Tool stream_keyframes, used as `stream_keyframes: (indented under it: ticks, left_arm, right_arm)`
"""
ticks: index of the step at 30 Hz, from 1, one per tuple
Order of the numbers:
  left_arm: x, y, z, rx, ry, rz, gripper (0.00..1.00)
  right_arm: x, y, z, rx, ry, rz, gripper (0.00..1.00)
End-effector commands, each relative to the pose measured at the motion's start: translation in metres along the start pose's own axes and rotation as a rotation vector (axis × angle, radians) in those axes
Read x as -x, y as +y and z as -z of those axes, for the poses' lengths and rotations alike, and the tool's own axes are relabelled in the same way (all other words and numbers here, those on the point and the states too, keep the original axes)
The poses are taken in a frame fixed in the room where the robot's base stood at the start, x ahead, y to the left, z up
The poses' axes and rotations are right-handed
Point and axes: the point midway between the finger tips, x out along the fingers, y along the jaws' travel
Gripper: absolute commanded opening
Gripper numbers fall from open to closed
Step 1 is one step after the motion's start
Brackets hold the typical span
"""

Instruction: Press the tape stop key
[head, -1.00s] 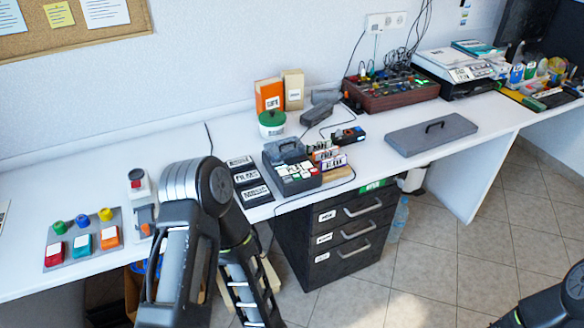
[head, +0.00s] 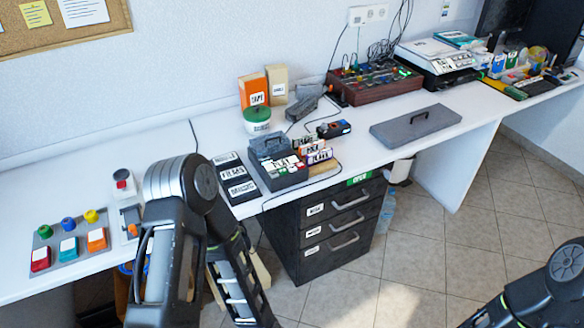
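I cannot read any key marked as the tape stop. A dark grey box (head: 262,186) with white, green and red keys or cards on top stands on the desk near the middle; its small lettering is mostly unreadable. A grey panel (head: 68,262) at the left carries green, blue and yellow round knobs and red, teal and orange keys. A small device with a red button (head: 122,176) stands beside it. My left arm rises in front of the desk between the panel and the box. My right arm shows at the lower right. Neither gripper's fingertips are in view.
Black label plates (head: 238,189) lie left of the box. Behind it stand an orange carton (head: 252,91) and a green-lidded pot (head: 257,126). A brown console (head: 374,89) with cables and a grey handled lid (head: 416,124) are to the right. Black drawers (head: 340,232) stand below the desk.

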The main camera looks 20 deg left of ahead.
Motion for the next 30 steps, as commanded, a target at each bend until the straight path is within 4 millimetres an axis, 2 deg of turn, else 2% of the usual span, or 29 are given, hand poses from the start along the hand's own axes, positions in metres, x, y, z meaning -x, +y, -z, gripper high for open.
stream_keyframes:
  ticks: [1,11,30]
  left_arm:
    - [0.0,0.0,0.0,0.0,0.0,0.0,0.27]
    - [0.0,0.0,0.0,0.0,0.0,0.0,0.0]
    - [0.0,0.0,0.0,0.0,0.0,0.0,0.0]
  right_arm:
    - [0.0,0.0,0.0,0.0,0.0,0.0,0.36]
    - [0.0,0.0,0.0,0.0,0.0,0.0,0.36]
    - [0.0,0.0,0.0,0.0,0.0,0.0,0.36]
